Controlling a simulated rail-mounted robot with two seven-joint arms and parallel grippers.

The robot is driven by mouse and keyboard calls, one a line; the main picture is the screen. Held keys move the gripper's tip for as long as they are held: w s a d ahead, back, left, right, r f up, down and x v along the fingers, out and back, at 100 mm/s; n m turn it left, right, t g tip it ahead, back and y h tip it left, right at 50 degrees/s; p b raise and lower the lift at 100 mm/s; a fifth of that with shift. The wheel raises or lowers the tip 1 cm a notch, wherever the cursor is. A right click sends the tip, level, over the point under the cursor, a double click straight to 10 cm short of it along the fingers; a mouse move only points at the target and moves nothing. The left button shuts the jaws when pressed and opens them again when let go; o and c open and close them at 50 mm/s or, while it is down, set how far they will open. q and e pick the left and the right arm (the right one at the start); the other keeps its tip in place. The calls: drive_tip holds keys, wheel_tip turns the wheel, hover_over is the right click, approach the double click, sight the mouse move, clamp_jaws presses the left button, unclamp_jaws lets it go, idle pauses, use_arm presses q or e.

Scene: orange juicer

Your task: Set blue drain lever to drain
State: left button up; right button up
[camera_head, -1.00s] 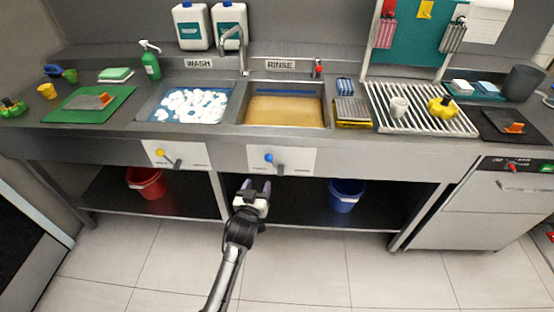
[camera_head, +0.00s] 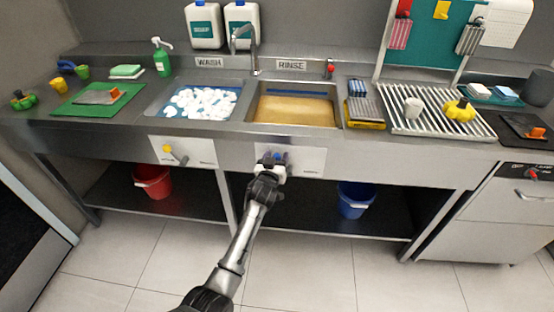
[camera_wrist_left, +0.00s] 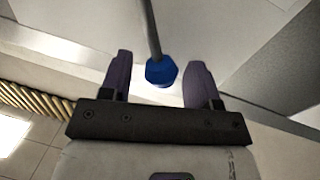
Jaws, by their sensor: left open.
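The blue drain lever shows its blue knob (camera_head: 278,156) on the white panel under the rinse basin (camera_head: 295,110). My left gripper (camera_head: 273,160) is in front of that panel and hides most of the lever in the head view. In the left wrist view the blue knob (camera_wrist_left: 161,72) appears between the two purple fingertips of my open left gripper (camera_wrist_left: 159,63), with a grey rod running up from it. Gaps show on both sides of the knob, and no finger visibly touches it. The lever's exact angle is hidden. My right gripper is not in view.
A yellow lever (camera_head: 174,154) sits on the similar panel under the wash basin (camera_head: 200,101). A red bucket (camera_head: 153,181) and a blue bucket (camera_head: 355,200) stand on the lower shelf. The counter's front edge is just above my gripper. The floor in front is clear.

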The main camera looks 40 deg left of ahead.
use_arm(q)
drive_tip(key=shift+w+a, duration=0.15)
drive_tip(key=shift+w, duration=0.2)
drive_tip(key=shift+c, duration=0.4)
clamp_jaws()
